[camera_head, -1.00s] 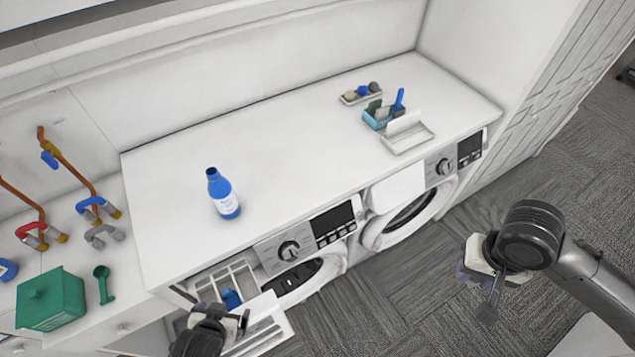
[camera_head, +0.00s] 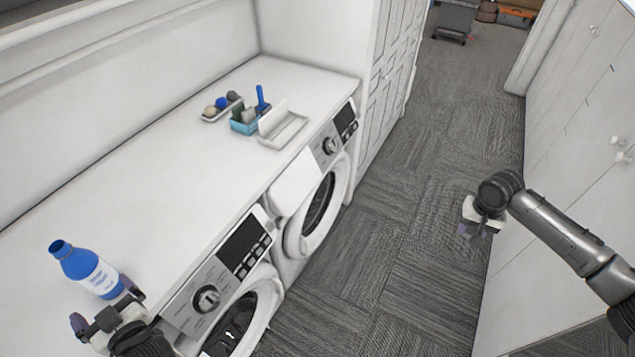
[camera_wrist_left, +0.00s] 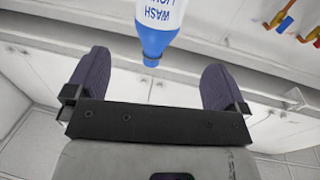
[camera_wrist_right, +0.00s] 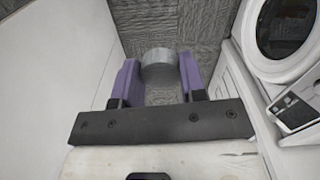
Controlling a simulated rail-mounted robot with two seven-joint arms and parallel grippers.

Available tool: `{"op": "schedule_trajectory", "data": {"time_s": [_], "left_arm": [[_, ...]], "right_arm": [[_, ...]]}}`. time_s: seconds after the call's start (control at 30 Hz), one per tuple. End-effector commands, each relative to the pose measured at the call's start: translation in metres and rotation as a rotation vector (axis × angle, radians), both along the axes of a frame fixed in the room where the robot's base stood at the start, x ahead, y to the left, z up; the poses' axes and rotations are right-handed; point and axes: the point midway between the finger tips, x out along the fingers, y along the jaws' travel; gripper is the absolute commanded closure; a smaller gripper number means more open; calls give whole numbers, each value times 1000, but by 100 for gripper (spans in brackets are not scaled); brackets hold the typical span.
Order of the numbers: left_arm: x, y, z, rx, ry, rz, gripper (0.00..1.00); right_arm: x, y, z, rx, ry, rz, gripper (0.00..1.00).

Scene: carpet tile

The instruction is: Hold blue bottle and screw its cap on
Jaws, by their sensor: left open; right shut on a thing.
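The blue bottle (camera_head: 88,270) with a white label stands on the white counter at the lower left of the head view. Its open neck shows no cap. In the left wrist view the bottle (camera_wrist_left: 157,25) lies ahead, between the lines of the two fingers. My left gripper (camera_head: 104,305) is open at the counter's front edge, close to the bottle's lower part and not closed on it. My right gripper (camera_head: 478,228) is over the floor, far from the bottle. It is shut on a grey round piece (camera_wrist_right: 160,66), which may be the cap; I cannot tell.
Washing machines (camera_head: 318,205) sit under the counter. The counter's middle and the carpet aisle (camera_head: 420,160) are clear.

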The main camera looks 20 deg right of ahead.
Motion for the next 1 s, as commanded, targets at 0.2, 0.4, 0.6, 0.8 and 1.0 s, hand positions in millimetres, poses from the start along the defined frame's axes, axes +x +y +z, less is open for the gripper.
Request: {"op": "schedule_trajectory", "data": {"time_s": [0.2, 0.4, 0.6, 0.8, 1.0], "left_arm": [[0, 0, 0, 0, 0, 0, 0], [0, 0, 0, 1, 1, 0, 0], [17, 11, 3, 4, 0, -1, 0], [42, 27, 3, 3, 1, 0, 0], [56, 36, 1, 0, 1, 0, 0]], "right_arm": [[0, 0, 0, 1, -1, 0, 83], [0, 0, 0, 1, -1, 0, 83], [0, 0, 8, 1, -1, 0, 83], [0, 1, 15, 1, -1, 0, 83], [0, 1, 18, 1, -1, 0, 83]]}}
